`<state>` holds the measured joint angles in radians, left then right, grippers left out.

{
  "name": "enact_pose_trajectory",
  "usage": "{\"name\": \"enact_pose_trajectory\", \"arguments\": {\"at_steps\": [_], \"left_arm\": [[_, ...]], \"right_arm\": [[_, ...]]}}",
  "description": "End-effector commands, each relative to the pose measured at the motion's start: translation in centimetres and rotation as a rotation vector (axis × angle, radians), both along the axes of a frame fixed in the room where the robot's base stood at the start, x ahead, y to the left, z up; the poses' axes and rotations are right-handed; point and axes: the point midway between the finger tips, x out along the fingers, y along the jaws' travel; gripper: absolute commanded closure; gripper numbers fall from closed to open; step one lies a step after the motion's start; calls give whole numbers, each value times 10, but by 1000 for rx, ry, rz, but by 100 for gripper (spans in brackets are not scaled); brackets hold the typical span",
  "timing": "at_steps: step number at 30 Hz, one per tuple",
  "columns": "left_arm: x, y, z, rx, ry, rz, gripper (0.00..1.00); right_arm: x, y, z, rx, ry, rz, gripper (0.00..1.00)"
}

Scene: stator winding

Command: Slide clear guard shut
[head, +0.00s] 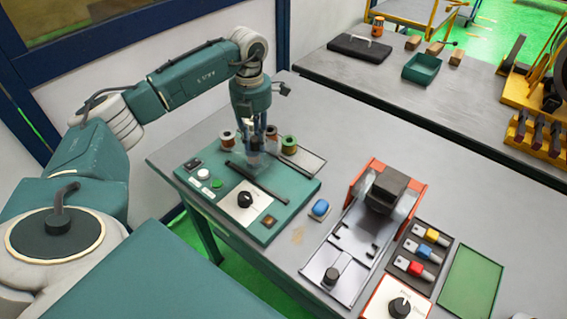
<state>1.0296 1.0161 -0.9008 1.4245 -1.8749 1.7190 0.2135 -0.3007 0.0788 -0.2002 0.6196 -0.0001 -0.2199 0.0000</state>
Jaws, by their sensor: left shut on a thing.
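My left gripper (262,142) reaches down over the green winding machine (220,206) at the left of the table. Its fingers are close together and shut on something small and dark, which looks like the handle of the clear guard. The clear guard is see-through and hard to make out under the fingers, between the two dark rails, the front one (256,184) and the back one (300,163). The gripper's fingers hide part of it, so I cannot tell its exact edges. My right gripper is out of view.
Wire spools (289,144) stand just behind the rails. A blue button box (319,209) sits right of the machine. An orange-sided fixture (362,180) with a dark block, colored connectors (423,252) and a green mat (470,275) fill the right.

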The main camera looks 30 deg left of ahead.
Motion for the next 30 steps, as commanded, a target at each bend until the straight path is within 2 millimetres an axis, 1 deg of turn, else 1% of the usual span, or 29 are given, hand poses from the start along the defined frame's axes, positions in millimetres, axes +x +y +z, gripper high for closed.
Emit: {"name": "enact_pose_trajectory", "arguments": {"at_steps": [1,3,4,14,17,30], "left_arm": [[0,2,-1,0,1,1,74],[0,1,0,0,1,0,60],[0,1,0,0,1,0,58],[0,0,2,0,0,0,58],[0,0,8,0,-1,0,58],[0,0,44,0,0,0,58]], "right_arm": [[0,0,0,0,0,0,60],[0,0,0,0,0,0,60],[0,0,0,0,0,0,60],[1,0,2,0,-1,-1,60],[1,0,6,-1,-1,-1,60],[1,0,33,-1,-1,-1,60]]}}
